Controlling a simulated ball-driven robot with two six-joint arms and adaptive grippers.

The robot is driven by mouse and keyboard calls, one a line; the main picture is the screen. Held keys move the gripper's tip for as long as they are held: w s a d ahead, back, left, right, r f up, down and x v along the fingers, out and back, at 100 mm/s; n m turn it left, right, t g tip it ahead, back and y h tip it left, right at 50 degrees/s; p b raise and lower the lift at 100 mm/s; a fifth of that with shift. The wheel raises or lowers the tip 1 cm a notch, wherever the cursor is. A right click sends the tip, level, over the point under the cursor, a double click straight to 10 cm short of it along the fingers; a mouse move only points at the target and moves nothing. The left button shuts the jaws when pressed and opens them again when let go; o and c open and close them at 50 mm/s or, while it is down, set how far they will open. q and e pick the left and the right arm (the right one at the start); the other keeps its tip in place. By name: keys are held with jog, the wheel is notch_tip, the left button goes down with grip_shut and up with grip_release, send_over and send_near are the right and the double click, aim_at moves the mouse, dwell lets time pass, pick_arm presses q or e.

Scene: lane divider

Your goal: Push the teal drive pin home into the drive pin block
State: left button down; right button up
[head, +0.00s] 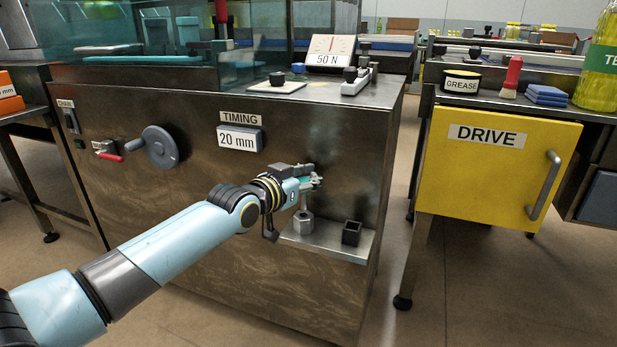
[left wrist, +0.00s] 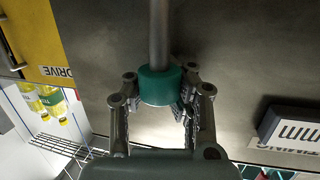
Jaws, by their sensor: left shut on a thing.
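The teal drive pin has a teal head (head: 304,180) and a grey metal shaft. In the head view my left gripper (head: 312,183) is at its head, above a small steel shelf. The left wrist view shows the teal head (left wrist: 160,85) between the two fingers of my left gripper (left wrist: 160,92), which is shut on it. The shaft runs from the head toward the top of that view. In the head view the shaft reaches down to a grey hexagonal piece (head: 303,223) on the shelf. I cannot tell how deep it sits. My right gripper is not in view.
The steel shelf (head: 330,246) juts from the dark machine front, with a small black square holder (head: 352,233) to the right. A handwheel (head: 160,147) and a TIMING plate (head: 239,138) are left of the gripper. A yellow DRIVE door (head: 480,185) stands across a floor gap.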

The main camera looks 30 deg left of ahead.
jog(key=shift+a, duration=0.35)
pick_arm(q)
jog(key=shift+f, duration=0.2)
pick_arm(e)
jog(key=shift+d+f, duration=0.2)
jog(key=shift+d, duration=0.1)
pick_arm(q)
jog(key=shift+f+b, duration=1.85)
jog(key=shift+f, duration=0.25)
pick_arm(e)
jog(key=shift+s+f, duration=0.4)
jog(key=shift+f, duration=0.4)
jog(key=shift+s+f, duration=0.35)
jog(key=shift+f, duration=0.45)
pick_arm(q)
jog(key=c, duration=1.2)
grip_release()
jog(key=shift+r, duration=0.1)
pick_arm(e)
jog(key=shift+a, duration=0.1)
pick_arm(q)
jog(key=shift+o, duration=0.2)
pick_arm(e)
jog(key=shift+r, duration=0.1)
